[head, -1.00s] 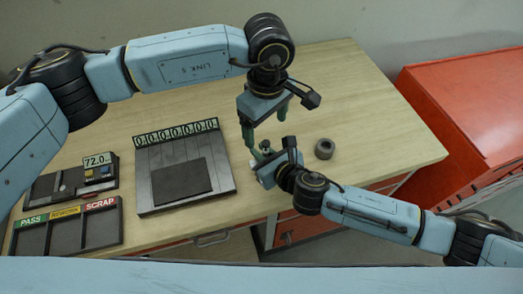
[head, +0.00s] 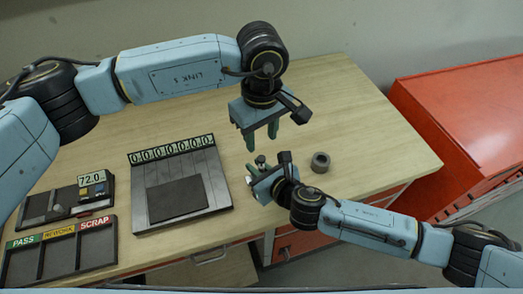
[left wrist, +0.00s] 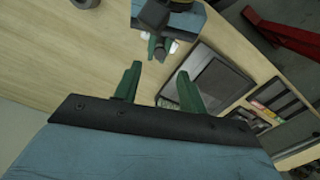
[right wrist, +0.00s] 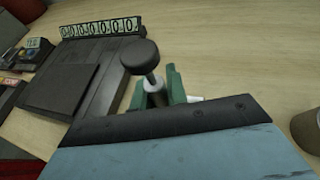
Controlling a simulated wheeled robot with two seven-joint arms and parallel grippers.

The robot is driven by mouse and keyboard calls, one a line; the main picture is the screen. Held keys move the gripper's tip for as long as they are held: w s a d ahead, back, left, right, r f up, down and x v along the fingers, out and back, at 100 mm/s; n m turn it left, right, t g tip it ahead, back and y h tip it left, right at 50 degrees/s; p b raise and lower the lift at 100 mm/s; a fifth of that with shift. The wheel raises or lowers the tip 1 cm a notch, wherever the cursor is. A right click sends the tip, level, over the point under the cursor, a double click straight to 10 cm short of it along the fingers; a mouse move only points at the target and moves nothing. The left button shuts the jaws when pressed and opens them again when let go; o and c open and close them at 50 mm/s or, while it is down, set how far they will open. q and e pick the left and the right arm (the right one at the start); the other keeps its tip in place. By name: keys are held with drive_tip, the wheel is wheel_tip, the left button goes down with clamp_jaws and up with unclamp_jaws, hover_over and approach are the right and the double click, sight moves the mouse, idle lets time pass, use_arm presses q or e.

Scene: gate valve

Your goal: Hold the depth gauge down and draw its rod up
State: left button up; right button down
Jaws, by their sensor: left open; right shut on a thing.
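The depth gauge has a dark round knob (right wrist: 140,57) on a thin rod, standing over a pale collar in the right wrist view. In the head view its small dark top (head: 260,160) shows just above my right gripper (head: 254,171). My right gripper's green fingers (right wrist: 158,88) are shut on the gauge's lower part, low at the table; its base is mostly hidden. My left gripper (head: 261,136) is open and empty, fingers pointing down, apart from the gauge. In the left wrist view the gauge (left wrist: 157,46) lies beyond the open fingers (left wrist: 158,80).
A dark plate stand with a row of zeros (head: 172,148) is to the left. A tray with a 72.0 display (head: 92,179) and PASS/REWORK/SCRAP bins (head: 62,241) sit farther left. The table's back is clear.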

sight(262, 158)
use_arm(q)
wheel_tip(262, 158, down, 6)
drive_tip(key=shift+f, duration=0.1)
drive_tip(key=shift+c, duration=0.3)
clamp_jaws()
